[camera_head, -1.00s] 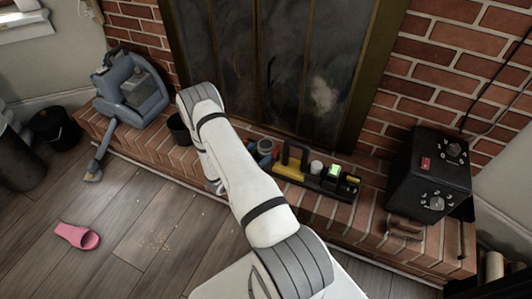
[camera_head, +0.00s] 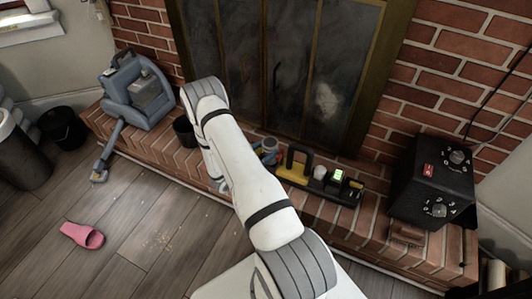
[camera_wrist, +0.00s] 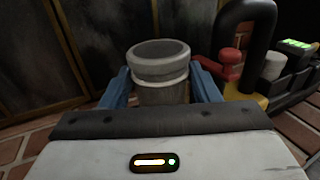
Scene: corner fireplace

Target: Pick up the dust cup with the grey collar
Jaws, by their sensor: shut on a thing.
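The dust cup (camera_wrist: 160,66) is a grey cylinder with a wide grey collar around its top. It stands upright between the two blue fingers of my gripper (camera_wrist: 160,92) in the wrist view. The fingers are shut on its sides, below the collar. The cup's lower part is hidden behind my gripper body. In the head view my arm covers most of this spot. Only a small blue and grey patch shows beside the arm, and I cannot tell whether the cup touches the hearth.
Right of the cup is a black tray (camera_head: 345,195) with a black-handled yellow tool (camera_head: 294,172), a white knob and a green-lit display. A black box with dials (camera_head: 432,183) stands farther right. A blue-grey vacuum (camera_head: 138,95) and a black pot (camera_head: 184,132) are left. A pink slipper (camera_head: 83,235) lies on the floor.

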